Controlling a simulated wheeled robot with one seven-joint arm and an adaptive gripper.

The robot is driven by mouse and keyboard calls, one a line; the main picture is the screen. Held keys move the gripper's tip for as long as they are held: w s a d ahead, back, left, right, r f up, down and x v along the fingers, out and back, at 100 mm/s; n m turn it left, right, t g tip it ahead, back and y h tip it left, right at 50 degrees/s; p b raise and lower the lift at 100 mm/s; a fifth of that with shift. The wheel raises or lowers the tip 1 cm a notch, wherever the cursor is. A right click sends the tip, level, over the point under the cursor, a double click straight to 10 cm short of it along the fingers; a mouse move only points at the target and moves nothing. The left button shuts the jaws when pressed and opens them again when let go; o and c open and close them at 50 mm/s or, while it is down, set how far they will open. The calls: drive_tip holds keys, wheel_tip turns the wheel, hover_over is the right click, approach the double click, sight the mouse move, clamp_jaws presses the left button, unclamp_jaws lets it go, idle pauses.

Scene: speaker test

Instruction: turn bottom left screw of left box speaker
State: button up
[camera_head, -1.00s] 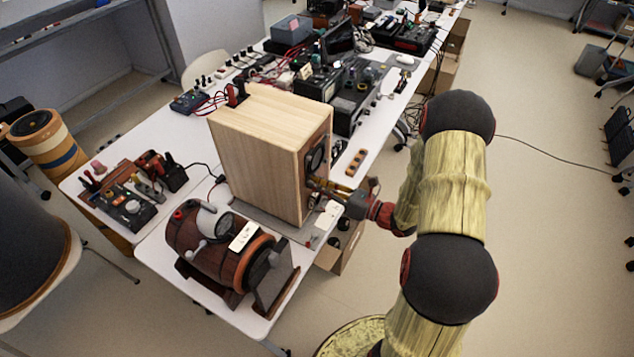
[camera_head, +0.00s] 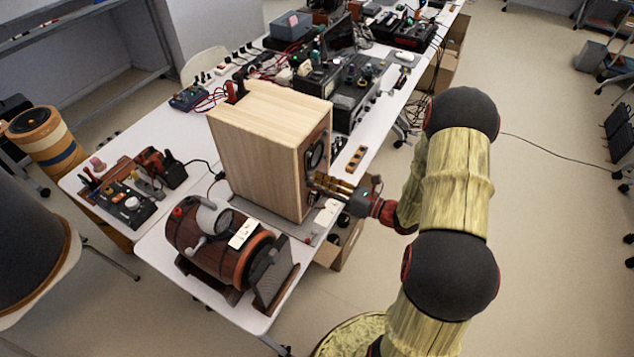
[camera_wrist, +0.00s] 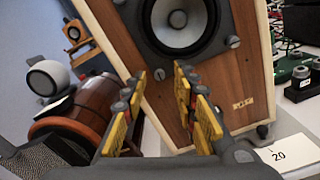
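The wooden box speaker (camera_head: 255,150) stands upright on the table, and its front faces my gripper. In the wrist view its brown front panel (camera_wrist: 215,90) shows a round grey driver with screws around the rim. The lower-left screw (camera_wrist: 158,74) shows between my fingertips in the picture. Another screw (camera_wrist: 233,42) sits at the lower right of the rim. My gripper (camera_wrist: 160,75) is open, with yellow-padded fingers on either side of the lower-left screw. I cannot tell whether the tips touch the panel. In the head view my gripper (camera_head: 316,184) is close to the speaker's lower front.
A barrel-shaped device (camera_head: 215,245) stands on the table in front of the speaker. A white card marked 20 (camera_wrist: 283,154) lies by the speaker's base. Electronic instruments (camera_head: 355,95) crowd the table behind. The floor (camera_head: 560,200) on the right is mostly clear.

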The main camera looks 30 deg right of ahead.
drive_tip(key=v, duration=1.1)
drive_tip(key=shift+s+d, duration=0.1)
drive_tip(key=shift+d, duration=0.05)
